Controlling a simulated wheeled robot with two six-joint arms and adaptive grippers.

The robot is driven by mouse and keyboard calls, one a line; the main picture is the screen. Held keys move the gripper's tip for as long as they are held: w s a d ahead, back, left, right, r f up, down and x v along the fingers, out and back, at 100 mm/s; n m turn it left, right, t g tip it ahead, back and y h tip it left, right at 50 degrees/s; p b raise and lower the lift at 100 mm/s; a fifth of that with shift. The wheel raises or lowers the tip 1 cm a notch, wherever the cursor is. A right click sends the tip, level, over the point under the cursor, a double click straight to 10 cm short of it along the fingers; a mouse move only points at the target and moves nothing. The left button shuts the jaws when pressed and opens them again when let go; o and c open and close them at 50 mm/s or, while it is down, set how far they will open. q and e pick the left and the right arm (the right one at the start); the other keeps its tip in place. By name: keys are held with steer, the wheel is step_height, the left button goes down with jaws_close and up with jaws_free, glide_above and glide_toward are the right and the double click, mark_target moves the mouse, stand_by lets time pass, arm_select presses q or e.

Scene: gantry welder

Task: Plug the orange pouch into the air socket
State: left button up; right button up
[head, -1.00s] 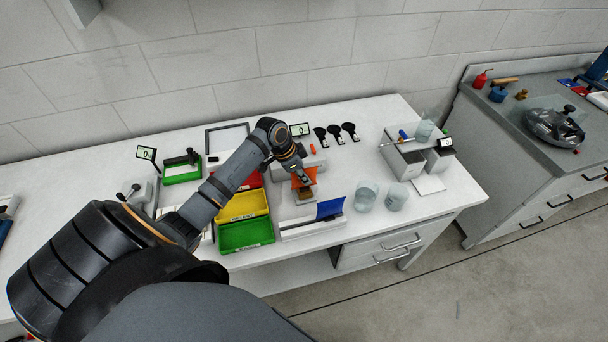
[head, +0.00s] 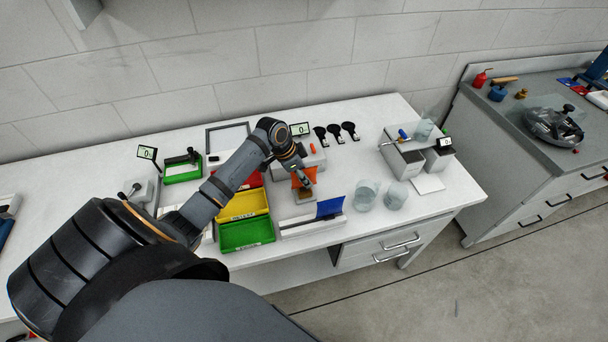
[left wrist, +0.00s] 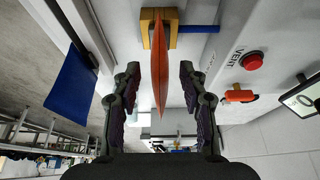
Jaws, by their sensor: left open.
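The orange pouch (head: 303,178) is at the middle of the bench, close by my left gripper (head: 301,174). In the left wrist view the pouch (left wrist: 160,60) shows thin and edge-on, with its upper end in the picture at a yellow-tan block (left wrist: 151,28). The left gripper (left wrist: 160,80) is open, one finger on each side of the pouch, with a gap showing on both sides. A blue rod (left wrist: 199,29) runs from the block to a pale housing labelled VENT (left wrist: 235,55). I cannot clearly pick out the air socket. My right gripper is not in view.
Yellow (head: 243,205) and green (head: 246,235) bins stand left of the pouch. A blue flap (head: 329,208) is near the front edge, with clear beakers (head: 366,195) to its right. A red button (left wrist: 252,61) and an orange lever (left wrist: 239,96) are on the housing.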

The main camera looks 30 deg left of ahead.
arm_select(q)
steer(key=v, duration=1.2)
stand_by(0.5)
